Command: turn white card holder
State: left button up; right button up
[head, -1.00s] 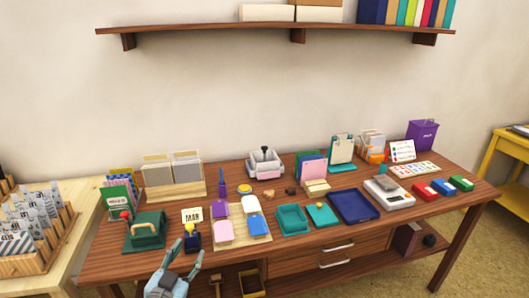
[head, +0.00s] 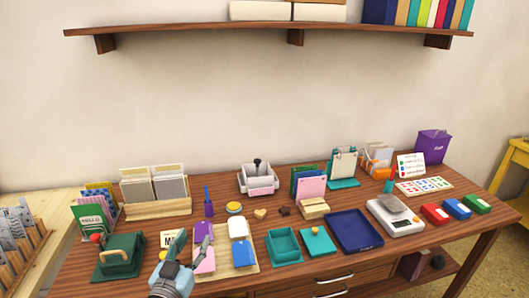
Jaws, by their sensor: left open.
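A white holder (head: 258,180) with a dark knob on top and a pinkish front stands at the back middle of the table. A white card with coloured marks (head: 410,165) stands tilted at the back right. I cannot tell which of these is the white card holder. My left gripper (head: 190,245) is open and empty at the front left. It is over the table in front of the small date card (head: 170,238), partly hiding it, and is well apart from both white things. My right gripper is not in view.
A green press (head: 120,258) stands left of my gripper, and a tray of pastel pads (head: 245,270) right of it. Teal boxes (head: 284,246), a blue tray (head: 354,231) and a scale (head: 396,216) fill the front right. A card rack (head: 157,208) stands at the back left.

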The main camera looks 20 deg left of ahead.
aim_at(253, 180)
jog(key=i, duration=1)
